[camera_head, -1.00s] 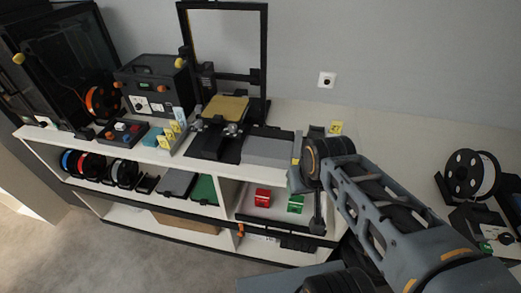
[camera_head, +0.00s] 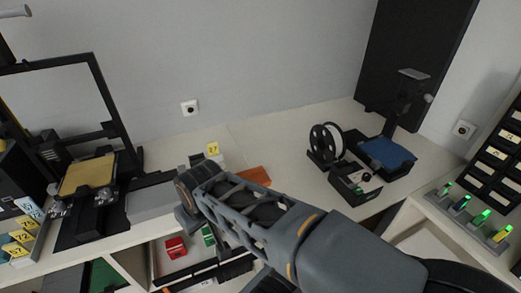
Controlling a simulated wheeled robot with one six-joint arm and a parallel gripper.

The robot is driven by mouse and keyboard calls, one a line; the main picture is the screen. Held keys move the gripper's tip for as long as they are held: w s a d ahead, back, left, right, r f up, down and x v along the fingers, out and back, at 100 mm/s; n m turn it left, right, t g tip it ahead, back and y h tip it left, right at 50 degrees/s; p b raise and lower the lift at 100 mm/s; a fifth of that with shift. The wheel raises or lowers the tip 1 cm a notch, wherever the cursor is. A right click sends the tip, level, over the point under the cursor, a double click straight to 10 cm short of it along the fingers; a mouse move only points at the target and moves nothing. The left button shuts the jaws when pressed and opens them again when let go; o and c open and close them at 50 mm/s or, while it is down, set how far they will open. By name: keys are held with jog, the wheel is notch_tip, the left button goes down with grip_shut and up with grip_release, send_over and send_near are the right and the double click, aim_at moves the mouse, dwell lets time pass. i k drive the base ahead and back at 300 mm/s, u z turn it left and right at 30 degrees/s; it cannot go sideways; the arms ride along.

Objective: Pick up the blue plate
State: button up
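The blue plate (camera_head: 386,153) lies flat on the bed of a small black 3D printer (camera_head: 394,125) at the right end of the long white counter. My arm reaches in from the lower right and its far end is over the counter's front edge, left of centre. My gripper (camera_head: 221,247) seems to hang below that end, in front of the lower shelf, well to the left of the plate. Its fingers are too small and dark to tell open from shut. Nothing covers the plate.
An orange plate (camera_head: 255,176) lies behind my arm. A printer with a yellow plate (camera_head: 88,176) is at the left. Lit green devices (camera_head: 480,218) line the right counter.

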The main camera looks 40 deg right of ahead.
aim_at(392, 156)
jog(key=z, duration=2.75)
jog(key=k, duration=1.2)
jog(key=z, duration=0.8)
jog(key=i, duration=1.2)
jog(key=u, duration=0.75)
jog(key=i, duration=0.55)
jog(key=u, duration=0.65)
